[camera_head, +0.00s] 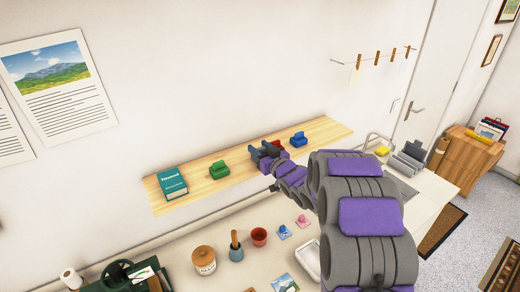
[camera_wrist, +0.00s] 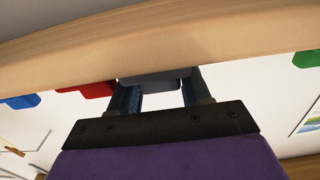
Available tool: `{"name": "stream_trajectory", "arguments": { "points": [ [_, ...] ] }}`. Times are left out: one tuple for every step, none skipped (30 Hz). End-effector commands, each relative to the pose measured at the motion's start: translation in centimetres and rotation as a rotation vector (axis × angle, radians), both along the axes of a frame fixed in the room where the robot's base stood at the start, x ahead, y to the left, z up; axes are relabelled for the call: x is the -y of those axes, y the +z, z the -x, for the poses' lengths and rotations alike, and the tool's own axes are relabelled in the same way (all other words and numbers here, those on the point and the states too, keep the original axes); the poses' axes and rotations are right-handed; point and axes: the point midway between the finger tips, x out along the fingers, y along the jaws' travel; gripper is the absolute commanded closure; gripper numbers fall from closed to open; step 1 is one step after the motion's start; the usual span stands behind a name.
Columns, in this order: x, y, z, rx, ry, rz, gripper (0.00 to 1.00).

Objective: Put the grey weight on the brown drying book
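The grey weight (camera_wrist: 155,79) shows in the wrist view at the shelf edge, between the two fingers of my gripper (camera_wrist: 160,94). The fingers stand apart with a gap between them; whether they touch the weight is not clear. In the head view my gripper (camera_head: 266,152) is at the shelf between the green and blue blocks and largely hides the weight. I cannot make out a brown drying book in either view.
The wooden shelf (camera_head: 225,185) bears a teal book (camera_head: 173,183), a green block (camera_head: 219,170), a red block (camera_wrist: 87,89) close beside the grey weight, and a blue block (camera_head: 298,139).

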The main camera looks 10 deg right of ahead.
Motion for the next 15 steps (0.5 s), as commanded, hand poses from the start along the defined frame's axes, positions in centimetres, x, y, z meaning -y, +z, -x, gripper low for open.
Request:
{"name": "stream_trajectory", "arguments": {
  "points": [
    [-0.07, 0.03, 0.00, 0.000, 0.000, 0.000, 0.48],
    [-0.08, 0.03, -0.01, 0.000, 0.001, 0.000, 0.45],
    [-0.08, 0.02, -0.01, 0.000, 0.000, 0.000, 0.41],
    [-0.08, 0.02, -0.01, 0.000, 0.000, 0.000, 0.38],
    [-0.12, 0.03, -0.02, 0.000, 0.000, 0.001, 0.35],
    [-0.15, 0.02, -0.02, 0.000, 0.000, 0.001, 0.31],
    [-0.16, 0.01, -0.02, -0.001, 0.000, 0.001, 0.28],
    [-0.16, 0.01, -0.02, -0.001, 0.000, 0.001, 0.28],
    [-0.15, 0.00, -0.02, -0.001, 0.000, 0.001, 0.28],
    [-0.13, -0.01, -0.03, -0.001, 0.000, 0.001, 0.28],
    [-0.10, -0.01, -0.03, -0.001, 0.000, 0.000, 0.28],
    [-0.08, -0.01, -0.03, -0.001, 0.001, 0.000, 0.28],
    [-0.07, -0.01, -0.04, -0.001, 0.000, 0.000, 0.28],
    [-0.07, 0.01, -0.03, -0.001, 0.001, 0.000, 0.28],
    [-0.07, 0.09, -0.03, -0.001, 0.000, 0.000, 0.28]
  ]
}}
